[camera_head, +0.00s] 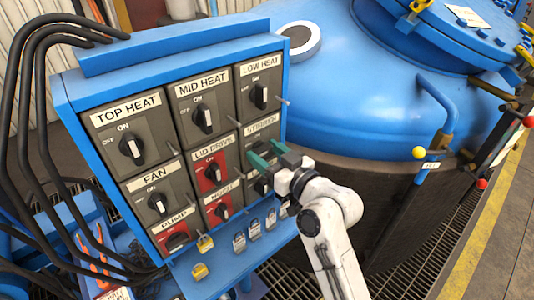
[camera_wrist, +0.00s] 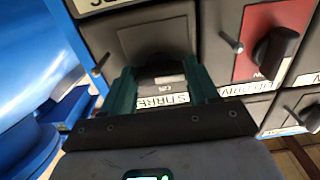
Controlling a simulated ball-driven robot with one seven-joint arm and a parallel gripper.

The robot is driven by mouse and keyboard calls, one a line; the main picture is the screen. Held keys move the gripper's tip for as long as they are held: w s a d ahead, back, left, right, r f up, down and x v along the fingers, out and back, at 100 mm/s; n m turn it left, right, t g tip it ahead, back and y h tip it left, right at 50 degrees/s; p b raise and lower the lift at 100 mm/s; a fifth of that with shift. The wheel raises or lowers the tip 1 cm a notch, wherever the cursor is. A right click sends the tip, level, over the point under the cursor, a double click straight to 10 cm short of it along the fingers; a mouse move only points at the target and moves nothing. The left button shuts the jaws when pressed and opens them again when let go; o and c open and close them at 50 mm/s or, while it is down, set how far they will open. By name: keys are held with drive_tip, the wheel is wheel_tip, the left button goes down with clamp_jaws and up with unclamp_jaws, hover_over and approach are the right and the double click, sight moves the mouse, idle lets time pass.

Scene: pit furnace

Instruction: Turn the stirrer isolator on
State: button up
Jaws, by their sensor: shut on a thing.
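The stirrer isolator (camera_head: 261,126) is a grey switch plate in the right column of the blue panel, under LOW HEAT. Its label is partly legible in the camera_head view. My gripper (camera_head: 263,154), with green fingers, is at the front of this plate and hides its knob there. My gripper (camera_wrist: 164,82) is shut on the dark stirrer knob (camera_wrist: 163,52), one finger on each side. The knob's exact angle is hard to tell.
Neighbouring switches crowd close: LOW HEAT (camera_head: 260,95) above, red LID DRIVE (camera_head: 211,172) to the left. Thin pegs stick out beside the plates. Padlocks (camera_head: 239,243) hang along the lower ledge. A large blue vessel (camera_head: 365,85) stands to the right.

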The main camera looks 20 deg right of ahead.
drive_tip(key=m+p, duration=0.2)
drive_tip(key=m, duration=0.2)
drive_tip(key=shift+r+m, duration=0.1)
drive_tip(key=shift+m, duration=0.3)
drive_tip(key=m+p, duration=0.3)
drive_tip(key=m, duration=0.1)
drive_tip(key=shift+m, duration=0.3)
drive_tip(key=m+p, duration=0.3)
drive_tip(key=m, duration=0.1)
drive_tip(key=shift+m+p, duration=1.15)
drive_tip(key=shift+m, duration=1.15)
drive_tip(key=shift+f, duration=0.2)
drive_tip(key=o, duration=1.1)
drive_tip(key=shift+c, duration=0.2)
